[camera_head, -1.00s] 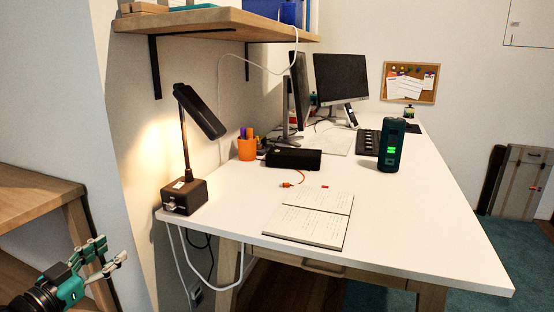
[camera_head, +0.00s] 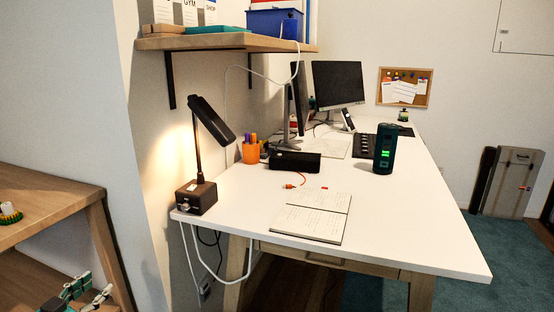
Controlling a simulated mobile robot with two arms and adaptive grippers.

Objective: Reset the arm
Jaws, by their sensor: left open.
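My left gripper (camera_head: 88,294) shows at the bottom left of the head view, cut off by the lower edge. Its green and grey fingers are spread open with nothing between them. It appears in front of the wooden shelf unit (camera_head: 62,213) at the left, well apart from the white desk (camera_head: 400,235). My right gripper is out of view.
On the desk stand a black lamp (camera_head: 197,197), an open notebook (camera_head: 312,217), an orange pen cup (camera_head: 250,153), a dark green cylinder (camera_head: 385,148) and monitors (camera_head: 338,84). A wall shelf (camera_head: 225,41) overhangs the desk's left side.

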